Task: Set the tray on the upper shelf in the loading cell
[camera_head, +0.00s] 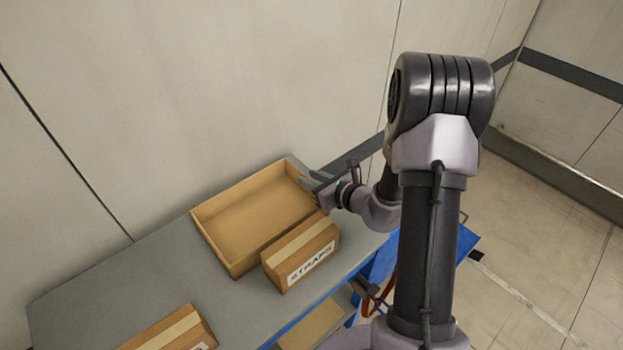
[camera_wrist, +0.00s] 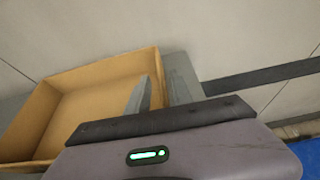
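The tray (camera_head: 216,246) is an open, shallow tan box resting on the grey top of a blue-framed shelf unit. It also shows in the wrist view (camera_wrist: 104,70). My gripper (camera_head: 316,184) is at the tray's right end wall. In the wrist view the gripper (camera_wrist: 160,90) straddles that wall, with one finger inside the tray and the other outside. The fingers look apart, with the wall between them; firm contact is not visible. The tray's inside looks empty.
A taped carton labelled STRAPS (camera_head: 303,256) stands against the tray's near side. Another taped carton (camera_head: 178,333) is at the bottom left. The grey surface (camera_head: 110,275) is clear left of the tray. A wall stands close behind. Open floor (camera_head: 550,250) lies to the right.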

